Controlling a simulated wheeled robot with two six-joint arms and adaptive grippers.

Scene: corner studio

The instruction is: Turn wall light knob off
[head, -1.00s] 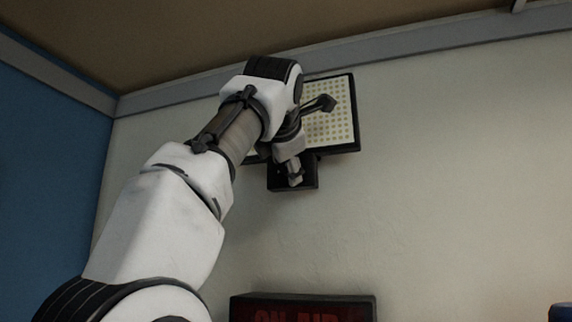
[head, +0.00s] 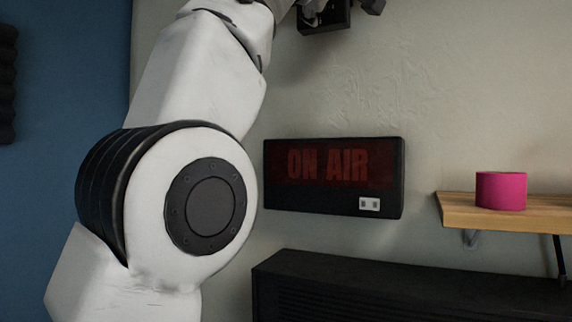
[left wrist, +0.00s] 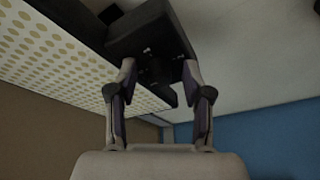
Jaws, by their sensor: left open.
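The wall light shows in the left wrist view as a flat panel (left wrist: 62,45) with rows of pale yellow dots; it looks dull. A black control box (left wrist: 150,32) hangs at its edge. Small dark parts at the box's near face, between my fingertips, may be the knob, but its setting cannot be made out. My left gripper (left wrist: 159,78) is open, its fingertips spread on either side of that face, at or very near the box. Whether they touch is unclear. In the head view only the box's lower part (head: 327,20) shows at the top edge. My right gripper is out of view.
A dark ON AIR sign (head: 333,176) is on the wall below the light. A wooden shelf (head: 530,213) with a pink cylinder (head: 501,191) is at the right. A black unit (head: 400,290) stands below. The wall right of the sign's top is bare.

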